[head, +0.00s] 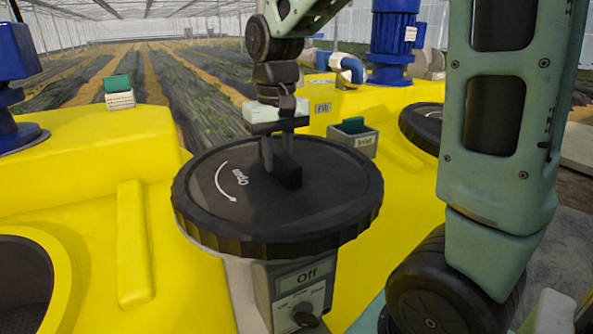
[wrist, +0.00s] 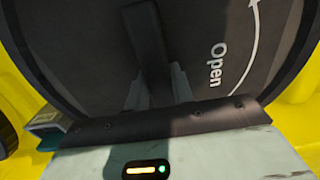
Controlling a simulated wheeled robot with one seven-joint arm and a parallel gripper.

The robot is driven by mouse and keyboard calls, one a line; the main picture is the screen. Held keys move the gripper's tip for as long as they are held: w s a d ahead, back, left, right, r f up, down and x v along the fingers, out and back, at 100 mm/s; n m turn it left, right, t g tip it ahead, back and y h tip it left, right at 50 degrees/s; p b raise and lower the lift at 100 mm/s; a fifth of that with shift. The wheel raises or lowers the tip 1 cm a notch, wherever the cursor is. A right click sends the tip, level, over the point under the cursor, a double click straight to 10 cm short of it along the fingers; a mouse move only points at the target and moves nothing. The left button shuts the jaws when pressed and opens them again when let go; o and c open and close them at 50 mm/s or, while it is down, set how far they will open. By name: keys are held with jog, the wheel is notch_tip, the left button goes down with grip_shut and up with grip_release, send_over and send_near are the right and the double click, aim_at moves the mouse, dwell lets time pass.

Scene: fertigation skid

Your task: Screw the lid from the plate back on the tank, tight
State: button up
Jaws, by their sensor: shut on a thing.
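A large round black lid (head: 335,215) with a ribbed rim, a white curved arrow and the word Open lies about level in the middle of the head view. My gripper (head: 280,167) is above its centre, pointing down, shut on the raised bar handle (head: 290,172). The wrist view shows my two fingers (wrist: 160,88) against the handle (wrist: 148,40) on the lid (wrist: 85,70). An open round tank mouth (head: 22,275) shows at the lower left in the yellow tank (head: 95,215). What lies under the lid is mostly hidden; I cannot make out the plate.
A grey box marked Off with a knob (head: 300,300) stands just below the lid's front rim. Another black lid (head: 425,125) is on the yellow tank at right. Blue pumps (head: 393,45) stand behind and at far left. Small green-topped boxes (head: 352,137) sit nearby.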

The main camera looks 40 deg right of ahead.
jog(key=shift+r, duration=0.2)
jog(key=shift+r+p, duration=2.25)
jog(key=shift+r, duration=0.15)
